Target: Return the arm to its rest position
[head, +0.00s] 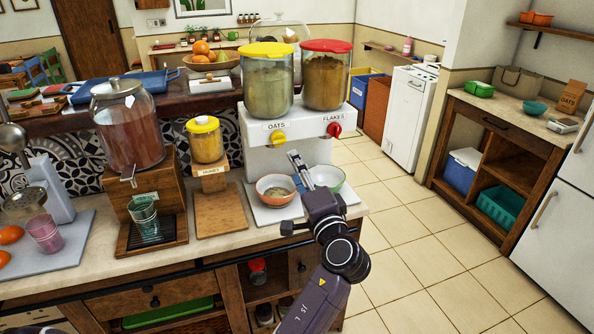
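I see nothing clearly held. Whether the gripper touches the green bowl is unclear. My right gripper is out of view.
The dispenser (286,150) with oats and flakes jars stands just behind the gripper. A drink dispenser (130,130), honey jar (205,140) and cups stand left on the counter (219,243). Open tiled floor (430,250) lies right, before a wooden shelf unit (505,137) and fridge (562,220).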

